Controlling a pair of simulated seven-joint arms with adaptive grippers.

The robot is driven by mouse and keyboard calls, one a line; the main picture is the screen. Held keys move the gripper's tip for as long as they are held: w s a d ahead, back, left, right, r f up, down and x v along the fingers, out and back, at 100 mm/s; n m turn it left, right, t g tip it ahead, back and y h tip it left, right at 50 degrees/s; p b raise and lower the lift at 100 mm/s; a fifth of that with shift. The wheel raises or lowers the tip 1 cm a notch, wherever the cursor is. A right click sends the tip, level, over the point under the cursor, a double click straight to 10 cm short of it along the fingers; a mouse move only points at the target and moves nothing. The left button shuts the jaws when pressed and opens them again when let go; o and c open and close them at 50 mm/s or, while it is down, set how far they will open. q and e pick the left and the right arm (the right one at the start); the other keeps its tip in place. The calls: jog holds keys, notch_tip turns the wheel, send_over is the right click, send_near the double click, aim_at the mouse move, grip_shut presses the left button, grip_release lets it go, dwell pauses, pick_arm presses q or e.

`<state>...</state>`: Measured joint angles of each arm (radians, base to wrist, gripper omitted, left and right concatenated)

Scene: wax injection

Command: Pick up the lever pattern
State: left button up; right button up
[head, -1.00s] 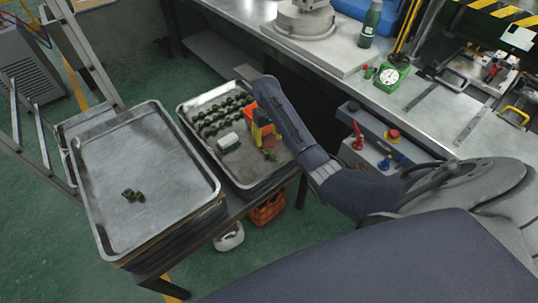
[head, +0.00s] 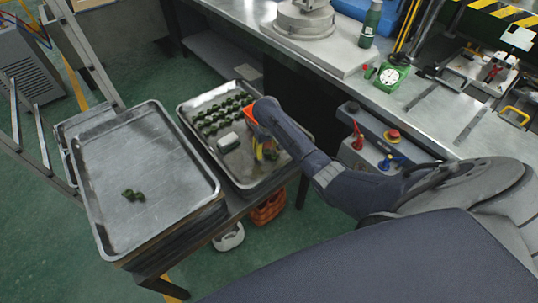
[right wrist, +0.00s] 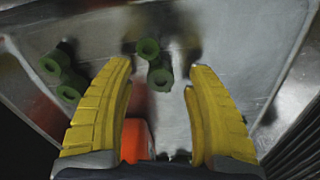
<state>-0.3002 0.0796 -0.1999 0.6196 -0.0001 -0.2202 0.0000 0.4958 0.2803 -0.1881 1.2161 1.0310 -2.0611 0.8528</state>
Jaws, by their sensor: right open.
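In the right wrist view, a green lever pattern (right wrist: 153,64) with round, ring-like ends lies on the metal tray, between and just beyond the fingertips of my right gripper (right wrist: 158,75). My right gripper has yellow fingers spread apart, with nothing held. A second green pattern (right wrist: 65,70) lies to the left, outside the fingers. In the head view my right gripper (head: 262,152) points down over the right-hand tray (head: 244,188) and hides part of its front. Rows of dark green patterns (head: 222,114) lie at the back of that tray. My left gripper is not in view.
The left-hand tray (head: 110,228) holds a small green cluster (head: 133,195) and is otherwise bare. The workbench edge (head: 318,92) runs behind my right arm.

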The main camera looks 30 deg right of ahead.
jog(key=shift+f, duration=0.55)
grip_shut()
